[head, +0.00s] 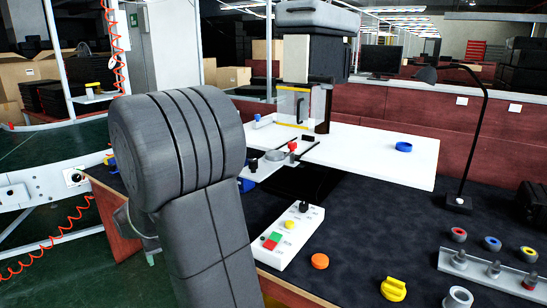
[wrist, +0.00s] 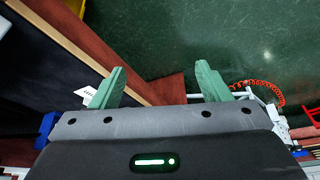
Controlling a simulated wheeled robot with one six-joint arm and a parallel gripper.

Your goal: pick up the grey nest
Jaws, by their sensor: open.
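My gripper (wrist: 160,80) shows in the wrist view with its two green fingers wide apart and nothing between them. It points down toward the green floor beside the bench edge. No thing is plainly recognisable as the grey nest. A small grey cup-like piece (head: 458,297) stands on the dark bench at the bottom right of the head view, cut by the frame edge. A grey round piece (head: 275,155) sits by the white machine plate. I cannot tell which is the nest.
A control box (head: 290,237) with buttons, an orange disc (head: 320,261) and a yellow knob (head: 394,289) are on the bench. A rack with coloured rings (head: 490,268) and a black lamp (head: 459,201) stand at right. A conveyor (head: 50,145) curves at left.

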